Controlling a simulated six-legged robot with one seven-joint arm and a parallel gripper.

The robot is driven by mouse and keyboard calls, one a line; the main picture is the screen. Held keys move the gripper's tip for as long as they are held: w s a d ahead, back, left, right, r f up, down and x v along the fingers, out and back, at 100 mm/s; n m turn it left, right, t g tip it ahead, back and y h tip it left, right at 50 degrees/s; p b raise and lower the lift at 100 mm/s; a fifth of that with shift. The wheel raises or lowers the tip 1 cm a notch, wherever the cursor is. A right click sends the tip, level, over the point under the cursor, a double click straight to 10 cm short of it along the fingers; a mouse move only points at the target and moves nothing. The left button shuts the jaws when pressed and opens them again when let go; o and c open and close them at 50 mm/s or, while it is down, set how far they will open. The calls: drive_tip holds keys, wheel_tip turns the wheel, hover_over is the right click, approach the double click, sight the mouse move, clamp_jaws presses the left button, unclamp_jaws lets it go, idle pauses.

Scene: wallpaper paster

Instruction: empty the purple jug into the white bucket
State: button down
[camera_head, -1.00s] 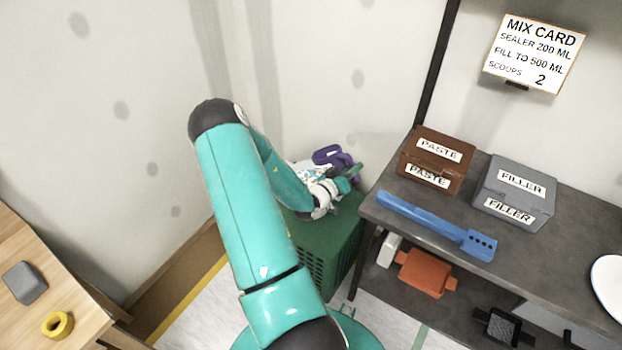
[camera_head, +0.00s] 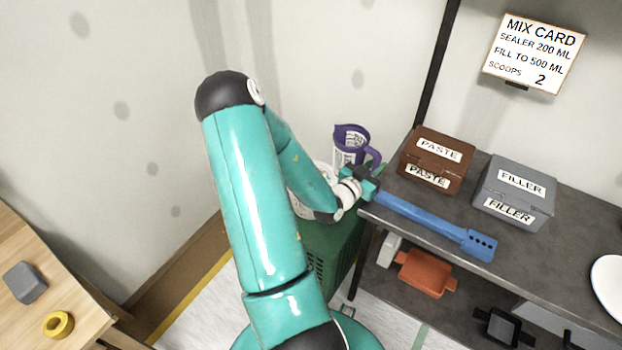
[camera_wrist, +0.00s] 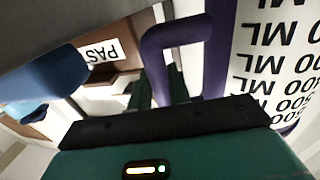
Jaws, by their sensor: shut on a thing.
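The purple jug (camera_head: 348,148) stands upright above the back of the green box, beside the shelf. Its white side carries a printed scale; its inside is too small to read. My gripper (camera_head: 366,178) is shut on the jug's handle (camera_head: 374,158). In the wrist view the purple handle (camera_wrist: 205,60) rises from between my jaws, and the ML markings on the jug (camera_wrist: 275,60) fill the right side. The white bucket (camera_head: 325,172) is mostly hidden behind my forearm, just left of and below the jug. Its contents cannot be seen.
A green box (camera_head: 340,235) with slotted sides is under my forearm. The dark shelf (camera_head: 425,200) at right holds a brown PASTE box (camera_head: 437,160), a grey FILLER box (camera_head: 514,192) and a blue tool (camera_head: 437,222) close to my gripper. Walls close in behind.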

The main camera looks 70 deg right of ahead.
sight(376, 158)
idle(0.5)
drive_tip(key=shift+r, duration=2.05)
